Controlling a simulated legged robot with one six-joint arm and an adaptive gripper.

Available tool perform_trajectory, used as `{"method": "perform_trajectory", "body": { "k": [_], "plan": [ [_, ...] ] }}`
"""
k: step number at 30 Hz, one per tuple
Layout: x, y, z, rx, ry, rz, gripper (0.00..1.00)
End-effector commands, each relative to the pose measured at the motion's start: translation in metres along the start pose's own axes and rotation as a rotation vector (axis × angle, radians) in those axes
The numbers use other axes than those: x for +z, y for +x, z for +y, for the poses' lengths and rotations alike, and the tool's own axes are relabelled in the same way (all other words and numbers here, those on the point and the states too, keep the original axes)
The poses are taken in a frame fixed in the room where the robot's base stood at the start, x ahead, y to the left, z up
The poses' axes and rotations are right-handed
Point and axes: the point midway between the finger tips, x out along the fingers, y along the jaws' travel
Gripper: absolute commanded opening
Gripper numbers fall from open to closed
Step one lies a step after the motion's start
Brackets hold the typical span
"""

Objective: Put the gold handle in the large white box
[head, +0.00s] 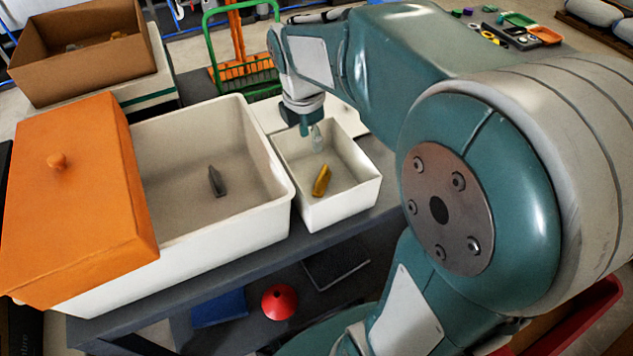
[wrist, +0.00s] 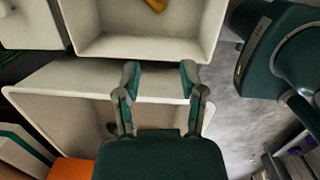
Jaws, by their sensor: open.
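The gold handle (head: 321,181) lies in the small white box (head: 345,199), near its left wall. It also shows, cut off, at the top edge of the wrist view (wrist: 155,4). The large white box (head: 235,237) stands to the left, partly covered by an orange lid (head: 75,200) with a knob. A dark grey piece (head: 216,181) lies on its floor. My gripper (head: 315,133) is at the back part of the small box, apart from the handle. In the wrist view its two fingers (wrist: 160,74) are spread and empty.
Both boxes stand close together on a dark grey table (head: 330,236). A cardboard box (head: 85,50) is at the back left, and a green basket (head: 245,75) stands behind. A red round object (head: 279,301) is on the shelf below. The large box's right part is uncovered.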

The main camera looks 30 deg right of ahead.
Motion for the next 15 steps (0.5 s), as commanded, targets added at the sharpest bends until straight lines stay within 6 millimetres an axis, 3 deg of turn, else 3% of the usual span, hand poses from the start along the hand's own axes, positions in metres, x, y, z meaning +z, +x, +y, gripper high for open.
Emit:
{"method": "perform_trajectory", "body": {
  "k": [6,15],
  "plan": [
    [-0.022,-0.028,-0.041,0.132,0.484,0.045,0.52],
    [-0.049,-0.046,-0.097,0.263,1.154,0.218,0.52]
  ]
}}
